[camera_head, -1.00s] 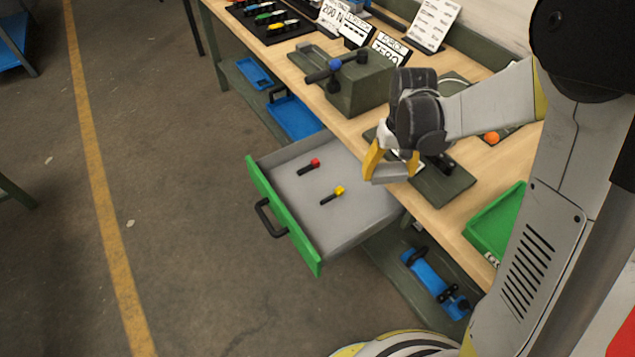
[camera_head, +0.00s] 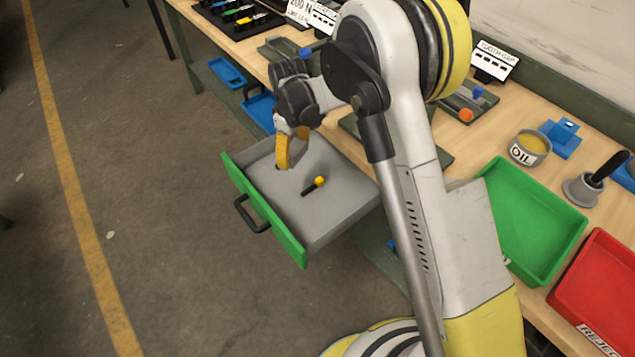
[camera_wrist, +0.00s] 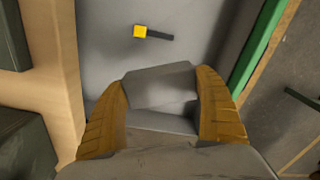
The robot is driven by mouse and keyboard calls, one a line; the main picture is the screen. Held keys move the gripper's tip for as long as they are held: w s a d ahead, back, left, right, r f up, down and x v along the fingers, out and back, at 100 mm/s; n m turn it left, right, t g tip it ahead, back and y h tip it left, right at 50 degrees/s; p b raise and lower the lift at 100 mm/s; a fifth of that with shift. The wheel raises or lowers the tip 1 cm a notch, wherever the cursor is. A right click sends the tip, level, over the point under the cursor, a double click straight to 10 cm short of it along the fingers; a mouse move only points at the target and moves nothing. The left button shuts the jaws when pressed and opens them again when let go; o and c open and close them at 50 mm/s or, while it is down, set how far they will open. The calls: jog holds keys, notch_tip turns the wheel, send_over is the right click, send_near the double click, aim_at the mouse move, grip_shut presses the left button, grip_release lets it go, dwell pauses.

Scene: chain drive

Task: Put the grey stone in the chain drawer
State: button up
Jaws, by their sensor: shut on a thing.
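My gripper (camera_head: 293,150) is over the open chain drawer (camera_head: 325,222), its yellow fingers pointing down. In the wrist view the two fingers (camera_wrist: 164,108) are shut on the grey stone (camera_wrist: 158,86), a flat-sided grey block. The drawer floor shows beyond the stone in that view. In the head view I cannot clearly make out the stone between the fingers. The drawer has a green front with a black handle (camera_head: 250,214). A yellow-headed black pin (camera_head: 316,184) lies on the drawer floor; it also shows in the wrist view (camera_wrist: 150,33).
The wooden bench (camera_head: 515,112) is right of the drawer. It holds a green tray (camera_head: 530,225), a red tray (camera_head: 605,285), an oil tin (camera_head: 530,150) and a blue block (camera_head: 562,138). The floor left of the drawer is clear. My arm covers part of the bench.

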aim_at(297, 183)
notch_tip(297, 183, down, 13)
jog(key=b, duration=0.5)
jog(key=shift+r, duration=0.2)
jog(key=shift+f, duration=0.1)
jog(key=o, duration=0.9)
jog(key=shift+f, duration=0.15)
jog(key=o, duration=0.4)
jog(key=shift+o, duration=0.2)
notch_tip(297, 183, up, 13)
jog(key=p, duration=0.4)
jog(key=shift+f, duration=0.15)
